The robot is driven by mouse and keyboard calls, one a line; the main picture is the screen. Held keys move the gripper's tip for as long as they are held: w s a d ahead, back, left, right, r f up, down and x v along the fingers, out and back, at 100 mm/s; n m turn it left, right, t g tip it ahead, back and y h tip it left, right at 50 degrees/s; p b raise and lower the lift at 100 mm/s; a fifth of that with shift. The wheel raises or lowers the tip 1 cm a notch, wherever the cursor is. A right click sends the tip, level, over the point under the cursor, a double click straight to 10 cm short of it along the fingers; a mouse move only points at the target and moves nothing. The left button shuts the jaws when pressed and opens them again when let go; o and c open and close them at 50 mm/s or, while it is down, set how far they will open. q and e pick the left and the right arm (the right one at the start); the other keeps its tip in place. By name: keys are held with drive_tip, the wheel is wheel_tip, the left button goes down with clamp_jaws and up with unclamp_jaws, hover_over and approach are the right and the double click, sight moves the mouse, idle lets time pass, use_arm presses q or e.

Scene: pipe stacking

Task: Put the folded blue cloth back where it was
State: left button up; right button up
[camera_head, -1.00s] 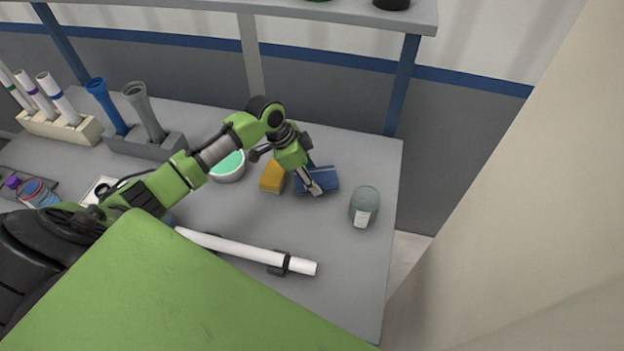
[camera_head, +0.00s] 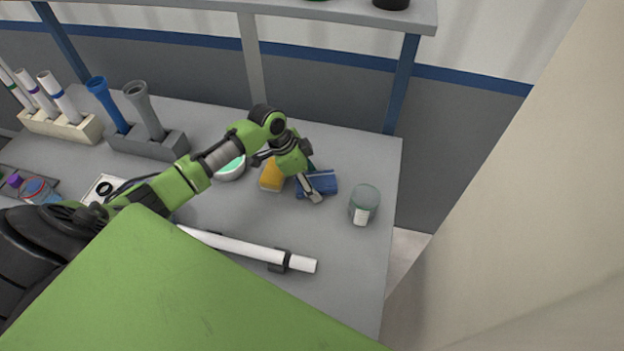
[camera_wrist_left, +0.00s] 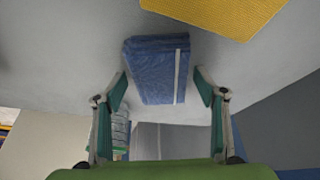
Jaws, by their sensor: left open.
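The folded blue cloth (camera_head: 326,182) lies on the grey table, right of the yellow sponge-like block. In the left wrist view the cloth (camera_wrist_left: 155,70) shows with a pale stripe near its right edge, between and beyond the two fingers. My left gripper (camera_head: 314,194) is over the cloth in the head view and hides part of it. In the left wrist view its fingers (camera_wrist_left: 160,92) stand wide apart, with gaps on both sides of the cloth. My right gripper is in neither view.
The yellow block (camera_head: 271,175) is close on the cloth's left. A lidded jar (camera_head: 363,204) stands to its right, near the table's right edge. A white pipe (camera_head: 247,249) lies in front on a dark support. A round tub (camera_head: 231,168) is farther left.

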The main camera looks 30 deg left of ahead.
use_arm(q)
drive_tip(key=b+v, duration=0.1)
drive_tip(key=v, duration=1.1)
drive_tip(key=shift+r, duration=0.15)
